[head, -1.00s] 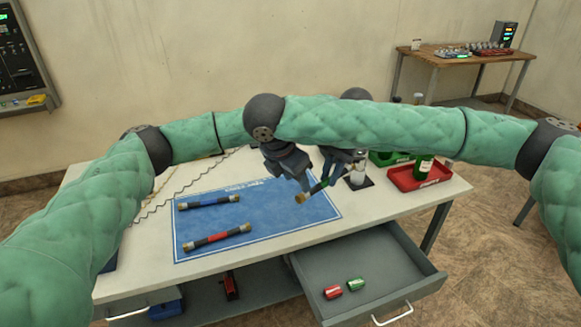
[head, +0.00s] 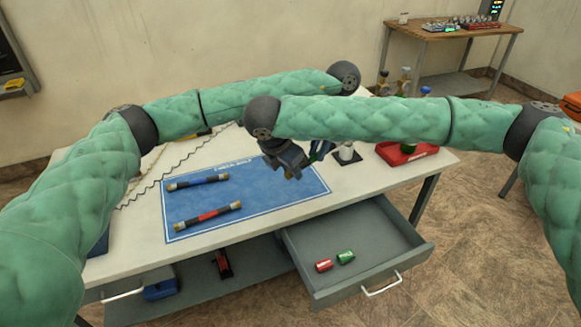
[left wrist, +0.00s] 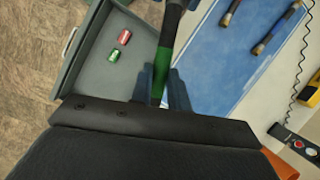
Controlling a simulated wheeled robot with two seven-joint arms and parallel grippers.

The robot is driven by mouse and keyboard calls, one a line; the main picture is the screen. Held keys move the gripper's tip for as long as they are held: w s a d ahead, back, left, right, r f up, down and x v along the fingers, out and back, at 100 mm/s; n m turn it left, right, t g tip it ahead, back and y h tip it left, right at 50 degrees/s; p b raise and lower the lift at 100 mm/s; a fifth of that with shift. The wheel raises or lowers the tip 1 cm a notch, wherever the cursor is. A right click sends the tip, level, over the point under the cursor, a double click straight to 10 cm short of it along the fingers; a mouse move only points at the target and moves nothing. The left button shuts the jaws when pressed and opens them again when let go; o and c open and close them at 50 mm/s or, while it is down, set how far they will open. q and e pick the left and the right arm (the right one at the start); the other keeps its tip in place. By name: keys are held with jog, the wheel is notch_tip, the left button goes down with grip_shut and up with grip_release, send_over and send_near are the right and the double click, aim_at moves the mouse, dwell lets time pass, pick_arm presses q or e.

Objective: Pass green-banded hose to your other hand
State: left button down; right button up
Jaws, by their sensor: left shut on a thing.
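The green-banded hose (left wrist: 161,62) shows in the left wrist view, running up between the fingers of my left gripper (left wrist: 161,90). These fingers are shut on it at the green band. Its dark upper part reaches the top edge of that view. In the head view, my left gripper (head: 320,150) is mostly hidden behind my right arm, and I cannot make out the hose there. My right gripper (head: 292,168) is close in front of my left one, above the blue mat's right part. Its fingers are too small and dark to tell whether they are open or touch the hose.
A blue-banded hose (head: 198,182) and a red-banded hose (head: 208,216) lie on the blue mat (head: 265,198). A red tray (head: 392,155) stands at the table's right. Below, an open drawer (head: 375,262) holds a red and a green cylinder (head: 345,257).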

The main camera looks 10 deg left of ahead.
grip_shut()
pick_arm(q)
jog(key=c, duration=1.3)
grip_release()
jog(key=shift+o, duration=0.2)
